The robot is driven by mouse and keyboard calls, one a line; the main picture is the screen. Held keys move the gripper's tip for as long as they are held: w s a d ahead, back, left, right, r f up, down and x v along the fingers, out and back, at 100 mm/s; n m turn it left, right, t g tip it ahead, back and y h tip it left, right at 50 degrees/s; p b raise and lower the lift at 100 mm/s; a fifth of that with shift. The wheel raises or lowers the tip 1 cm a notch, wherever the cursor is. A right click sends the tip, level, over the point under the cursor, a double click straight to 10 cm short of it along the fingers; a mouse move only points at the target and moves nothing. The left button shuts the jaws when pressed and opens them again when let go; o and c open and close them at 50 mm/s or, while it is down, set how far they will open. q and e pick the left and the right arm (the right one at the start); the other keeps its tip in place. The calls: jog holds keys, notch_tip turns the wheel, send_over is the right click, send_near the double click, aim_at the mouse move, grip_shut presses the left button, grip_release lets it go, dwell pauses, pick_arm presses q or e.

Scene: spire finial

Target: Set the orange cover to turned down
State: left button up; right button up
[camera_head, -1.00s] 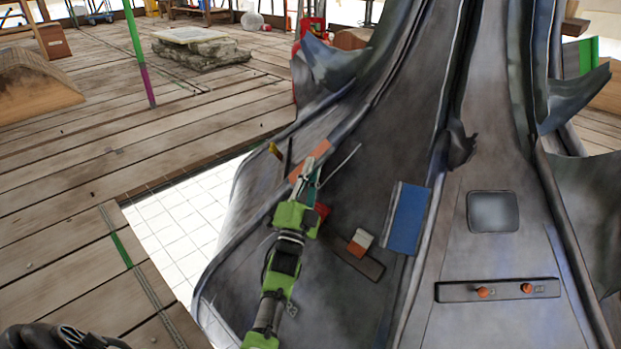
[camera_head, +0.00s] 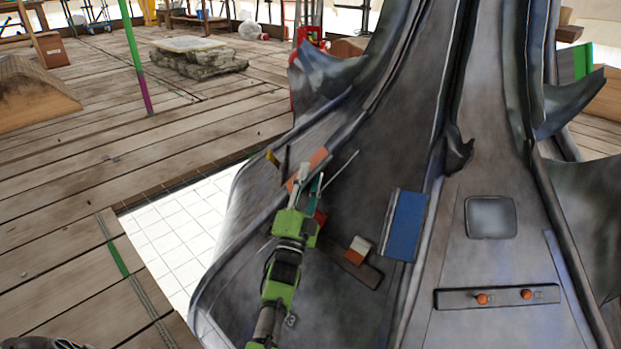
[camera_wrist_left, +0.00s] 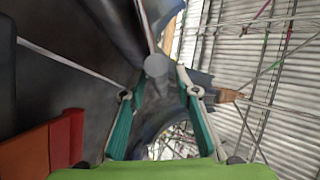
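An orange flat panel (camera_head: 314,159), which looks like the cover, stands tilted on the dark metal surface just beyond my left gripper. The gripper's fingers hide part of it. My left gripper (camera_head: 309,178) points away from me, its fingers spread with a gap between them. In the left wrist view, the teal-padded fingers (camera_wrist_left: 158,92) are apart. A grey rod with a round end (camera_wrist_left: 156,66) shows between them; I cannot tell whether they touch it. An orange and red block (camera_wrist_left: 42,150) lies at the lower left there. My right gripper is not in view.
A blue panel (camera_head: 407,225) and an orange-and-white block (camera_head: 357,250) are right of my left arm. A strip with two orange knobs (camera_head: 504,297) is further right. Thin rods (camera_head: 342,168) stick up near the gripper. Curved metal walls (camera_head: 330,75) rise behind.

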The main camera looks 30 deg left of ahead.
pick_arm(q)
jog(key=v, duration=0.7)
jog(key=shift+s, duration=0.2)
jog(key=shift+f, duration=0.1)
